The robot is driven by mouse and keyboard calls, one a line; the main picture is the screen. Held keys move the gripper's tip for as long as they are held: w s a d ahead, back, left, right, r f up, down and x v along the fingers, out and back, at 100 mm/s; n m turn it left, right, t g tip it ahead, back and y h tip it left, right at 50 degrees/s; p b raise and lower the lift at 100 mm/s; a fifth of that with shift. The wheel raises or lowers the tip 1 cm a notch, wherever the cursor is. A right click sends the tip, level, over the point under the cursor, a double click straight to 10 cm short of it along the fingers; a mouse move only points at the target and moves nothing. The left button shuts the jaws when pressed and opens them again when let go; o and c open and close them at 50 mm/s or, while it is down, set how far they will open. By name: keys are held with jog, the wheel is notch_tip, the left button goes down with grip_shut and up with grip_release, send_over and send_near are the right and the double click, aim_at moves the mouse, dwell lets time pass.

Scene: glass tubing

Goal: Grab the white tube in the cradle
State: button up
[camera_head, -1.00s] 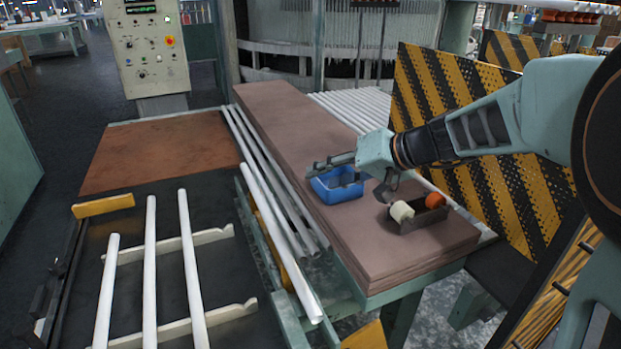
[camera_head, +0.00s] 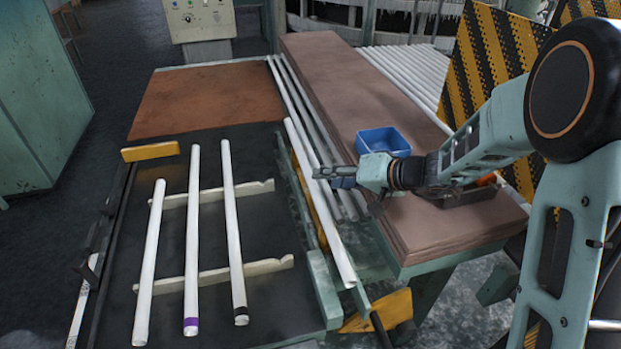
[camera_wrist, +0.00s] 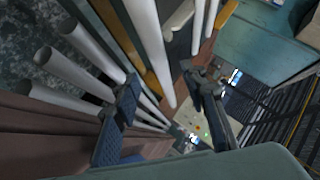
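Three long white tubes lie side by side across the two pale notched rails of the cradle (camera_head: 268,266). The left tube (camera_head: 151,255) has a plain white near end. The middle tube (camera_head: 193,240) has a purple band at its near end, and the right tube (camera_head: 234,230) a black one. My gripper (camera_head: 322,174) is right of the cradle, by a separate white tube (camera_head: 325,215) along the frame's edge. In the wrist view my gripper (camera_wrist: 160,80) has its fingers spread, with nothing held. A white tube (camera_wrist: 150,50) shows beyond the fingertips.
A blue bin (camera_head: 383,142) sits on the brown board stack (camera_head: 340,80) behind my gripper. Yellow blocks stand at the cradle table's left (camera_head: 150,151) and at its front right (camera_head: 375,312). A striped barrier (camera_head: 490,60) stands at the back right.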

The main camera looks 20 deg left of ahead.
aim_at(311, 180)
jog(key=shift+p+x, duration=0.65)
jog(key=shift+x, duration=1.95)
grip_shut()
